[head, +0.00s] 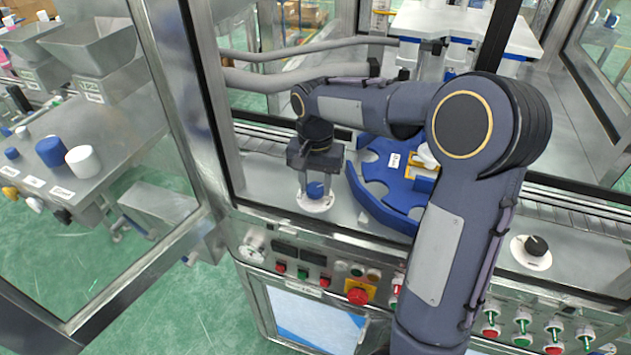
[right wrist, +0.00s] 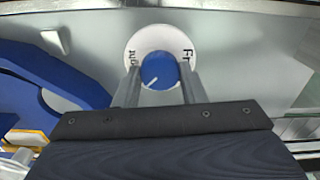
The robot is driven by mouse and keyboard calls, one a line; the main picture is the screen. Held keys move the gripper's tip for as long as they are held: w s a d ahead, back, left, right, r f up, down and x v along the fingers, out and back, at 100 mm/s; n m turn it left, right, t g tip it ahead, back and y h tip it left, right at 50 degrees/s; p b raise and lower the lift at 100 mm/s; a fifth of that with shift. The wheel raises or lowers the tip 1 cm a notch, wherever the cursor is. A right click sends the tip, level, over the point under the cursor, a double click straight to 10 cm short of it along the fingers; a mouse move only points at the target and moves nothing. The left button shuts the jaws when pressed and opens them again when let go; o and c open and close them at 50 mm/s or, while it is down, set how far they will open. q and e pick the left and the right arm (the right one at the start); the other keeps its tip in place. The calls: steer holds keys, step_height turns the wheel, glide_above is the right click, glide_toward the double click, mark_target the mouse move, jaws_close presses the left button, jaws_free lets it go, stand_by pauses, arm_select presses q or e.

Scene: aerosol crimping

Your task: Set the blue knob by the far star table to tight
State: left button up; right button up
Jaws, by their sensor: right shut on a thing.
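The blue knob (head: 316,189) sits on a round white dial plate (head: 316,204), left of the blue star table (head: 372,186). My right gripper (head: 315,183) reaches down over it and is shut on the knob. In the right wrist view the blue knob (right wrist: 158,69) is between the two fingers of my gripper (right wrist: 160,76). Its white pointer line slants to the lower left. The dial plate (right wrist: 155,38) has partly hidden lettering: "ght" on the left side and "Fr" on the right. My left gripper is not in view.
A black knob on a white plate (head: 531,252) is at the right. Buttons and a red emergency stop (head: 358,292) line the front panel. An open glass door frame (head: 178,130) stands at the left. Grey hoses (head: 300,72) run behind my arm.

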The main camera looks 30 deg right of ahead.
mark_target(316, 187)
steer(key=o, duration=1)
step_height(316, 187, up, 8)
steer(key=shift+f, duration=0.1)
stand_by(0.5)
steer(key=s+a+f+n+t+y, duration=0.1)
steer(key=s+a+f+n+t, duration=0.1)
steer(key=s, duration=0.9)
steer(key=s+a+f+n+t+y, duration=0.2)
steer(key=s+a+n+t, duration=0.1)
steer(key=s, duration=0.7)
steer(key=shift+s+a+f+n+y, duration=0.35)
steer(key=shift+a+n, duration=0.55)
steer(key=shift+a, duration=0.2)
